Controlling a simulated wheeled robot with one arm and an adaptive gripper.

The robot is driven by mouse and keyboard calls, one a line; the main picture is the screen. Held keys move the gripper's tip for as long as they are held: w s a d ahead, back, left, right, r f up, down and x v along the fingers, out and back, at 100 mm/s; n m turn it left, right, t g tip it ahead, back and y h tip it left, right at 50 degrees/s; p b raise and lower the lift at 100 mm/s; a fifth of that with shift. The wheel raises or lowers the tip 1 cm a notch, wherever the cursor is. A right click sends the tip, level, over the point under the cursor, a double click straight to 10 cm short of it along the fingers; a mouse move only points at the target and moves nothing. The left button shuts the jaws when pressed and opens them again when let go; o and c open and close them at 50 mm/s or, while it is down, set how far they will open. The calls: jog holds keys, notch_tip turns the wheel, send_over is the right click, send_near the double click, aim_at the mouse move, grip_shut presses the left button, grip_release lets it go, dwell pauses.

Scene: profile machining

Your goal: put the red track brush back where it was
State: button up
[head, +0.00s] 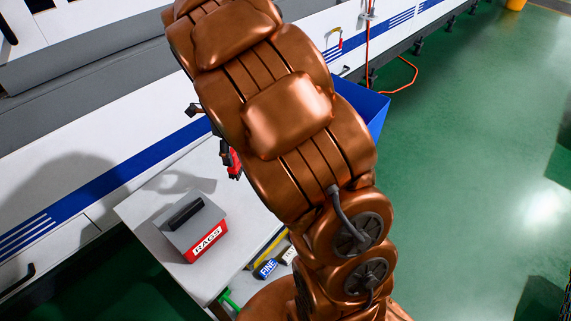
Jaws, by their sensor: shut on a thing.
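My gripper (222,146) shows only as small dark parts at the left edge of my copper-coloured arm, above the white bench. A small red piece (235,163), which looks like part of the red track brush, shows right beside these dark parts, and my gripper is shut on it. Most of the brush and the fingertips are hidden behind my arm. I cannot tell whether the brush touches the bench top.
A blue bin (372,106) is behind my arm. The long white machine (110,120) runs behind. Green floor is open at right.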

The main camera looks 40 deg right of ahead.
jog(key=shift+w+d+f+m+p, duration=0.25)
jog(key=shift+d+f+m, duration=0.9)
jog(key=shift+d, duration=1.85)
jog(key=shift+w+d+f+m+p, duration=0.1)
jog(key=shift+d+f+m+p, duration=0.3)
jog(key=shift+d+f+m, duration=1.7)
jog(key=shift+w+d+f+n+p, duration=0.25)
jog(key=shift+d+f, duration=0.4)
jog(key=shift+d, duration=3.25)
jog(key=shift+s+f, duration=0.1)
jog(key=shift+f, duration=0.05)
jog(key=o, duration=1.2)
